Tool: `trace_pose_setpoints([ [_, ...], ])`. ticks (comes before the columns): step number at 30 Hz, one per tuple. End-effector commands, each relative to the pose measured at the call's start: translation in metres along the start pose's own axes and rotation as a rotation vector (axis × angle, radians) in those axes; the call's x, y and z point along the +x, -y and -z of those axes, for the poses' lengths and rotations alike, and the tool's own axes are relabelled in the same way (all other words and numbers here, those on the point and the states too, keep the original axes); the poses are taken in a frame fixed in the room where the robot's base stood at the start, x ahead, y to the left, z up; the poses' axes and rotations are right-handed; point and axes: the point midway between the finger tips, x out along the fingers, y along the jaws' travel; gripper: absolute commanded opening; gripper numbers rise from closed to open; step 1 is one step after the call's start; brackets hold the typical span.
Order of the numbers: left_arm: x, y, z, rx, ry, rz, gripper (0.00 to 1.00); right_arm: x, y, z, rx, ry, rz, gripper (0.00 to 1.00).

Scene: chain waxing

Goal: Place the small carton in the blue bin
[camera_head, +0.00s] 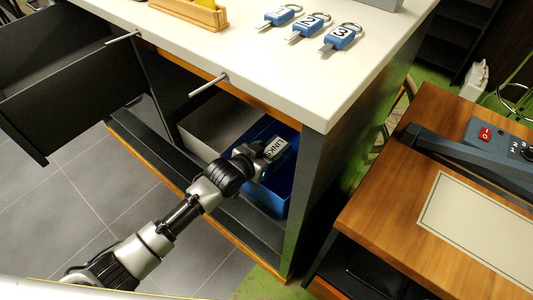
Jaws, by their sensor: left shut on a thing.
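My left gripper (258,163) reaches into the open lower compartment of the white-topped cabinet. It is shut on the small carton (277,148), which has a white label reading "LINKS". The carton is at the blue bin (281,193), over or inside its opening; I cannot tell whether it touches the bin's floor. The bin stands in the compartment, partly hidden by my gripper and arm. My right gripper is out of view.
A pale box (215,125) stands left of the bin. An open dark drawer (75,105) juts out at the left. A wooden bench (420,170) with a grey device (465,160) stands at the right.

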Motion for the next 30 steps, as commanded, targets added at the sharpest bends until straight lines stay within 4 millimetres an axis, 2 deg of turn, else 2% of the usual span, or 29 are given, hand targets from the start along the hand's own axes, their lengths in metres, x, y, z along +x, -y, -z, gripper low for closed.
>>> trace_pose_setpoints([
  [19, 0.005, 0.0, -0.014, 0.002, 0.006, 0.0, 0.38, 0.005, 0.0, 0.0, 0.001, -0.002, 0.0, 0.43],
  [20, 0.005, -0.001, -0.015, 0.002, 0.008, 0.0, 0.67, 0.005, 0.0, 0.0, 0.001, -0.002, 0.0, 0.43],
  [24, 0.005, -0.001, -0.018, 0.003, 0.014, 0.0, 0.88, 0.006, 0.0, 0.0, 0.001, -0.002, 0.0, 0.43],
  [30, 0.005, -0.001, -0.02, 0.005, 0.018, -0.001, 0.89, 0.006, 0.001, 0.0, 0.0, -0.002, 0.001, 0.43],
])
